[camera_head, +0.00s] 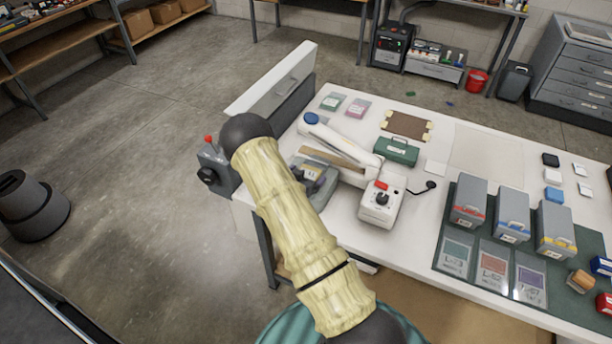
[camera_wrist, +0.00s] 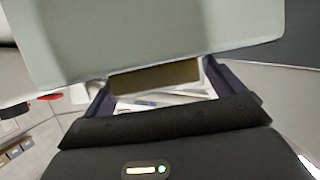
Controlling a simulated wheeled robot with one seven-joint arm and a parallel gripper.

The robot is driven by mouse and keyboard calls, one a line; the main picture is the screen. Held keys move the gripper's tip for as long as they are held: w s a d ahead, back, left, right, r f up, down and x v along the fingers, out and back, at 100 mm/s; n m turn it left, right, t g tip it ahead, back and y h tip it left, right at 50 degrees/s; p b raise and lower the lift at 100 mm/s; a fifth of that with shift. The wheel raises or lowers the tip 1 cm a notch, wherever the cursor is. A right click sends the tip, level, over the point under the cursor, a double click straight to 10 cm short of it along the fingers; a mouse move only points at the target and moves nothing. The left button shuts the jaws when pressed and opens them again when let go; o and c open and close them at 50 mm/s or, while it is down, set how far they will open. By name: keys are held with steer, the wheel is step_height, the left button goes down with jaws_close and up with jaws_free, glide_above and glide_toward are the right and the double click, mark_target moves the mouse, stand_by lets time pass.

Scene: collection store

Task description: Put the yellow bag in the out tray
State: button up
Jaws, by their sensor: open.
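I cannot make out a yellow bag for certain. On the worktable in the head view lie a teal bag (camera_head: 455,252), a reddish bag (camera_head: 493,265) and a bluish-purple bag (camera_head: 529,278), with a green bag (camera_head: 332,102) and a pink bag (camera_head: 358,107) at the far left corner. No out tray is clearly recognisable. My gripper (camera_wrist: 158,76) is open in the wrist view, its dark fingers apart. An olive-tan strip (camera_wrist: 155,79) shows between them, partly covered by a large pale panel (camera_wrist: 150,35) close to the camera. In the head view my arm hides part of the table.
A white sealing machine (camera_head: 380,203) and a green case (camera_head: 397,151) stand mid-table. Three grey boxes (camera_head: 468,200) stand on a dark green mat (camera_head: 455,185). Open floor (camera_head: 150,150) lies left.

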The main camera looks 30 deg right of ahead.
steer(key=shift+r, duration=0.1)
steer(key=b+v, duration=0.3)
steer(key=v, duration=0.9)
